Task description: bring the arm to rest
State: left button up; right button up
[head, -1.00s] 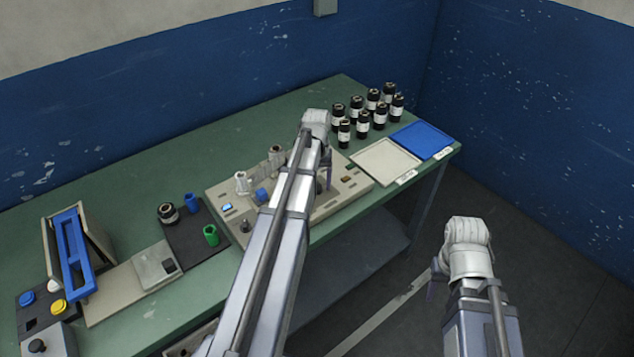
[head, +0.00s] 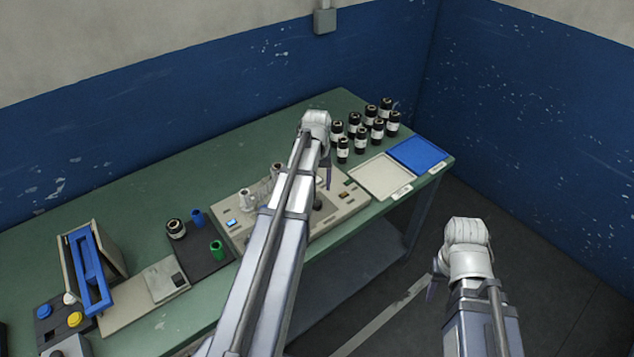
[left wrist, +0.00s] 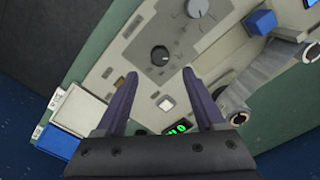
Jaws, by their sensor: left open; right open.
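My left gripper (head: 326,174) hangs above the right part of the beige wrapper machine (head: 345,208) in the head view, its fingers partly hidden by the wrist.
Several black bottles (head: 343,150) stand at the bench's far right, behind a white tray (head: 380,178) and a blue tray (head: 418,154). The back bench surface is clear.

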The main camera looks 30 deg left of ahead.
pick_arm(q)
jog(key=s+d+m, duration=0.3)
jog(key=s+d, duration=0.2)
jog(key=d, duration=0.5)
jog(key=s+d+m, duration=0.3)
jog(key=s+d, duration=0.3)
jog(key=d, duration=0.4)
jog(key=s+d+m+y, duration=0.1)
jog(key=s+d+m, duration=0.2)
jog(key=d, duration=0.8)
jog(key=s, duration=0.2)
jog(key=shift+s, duration=0.35)
jog(key=shift+a+r, duration=0.1)
jog(key=shift+a, duration=0.05)
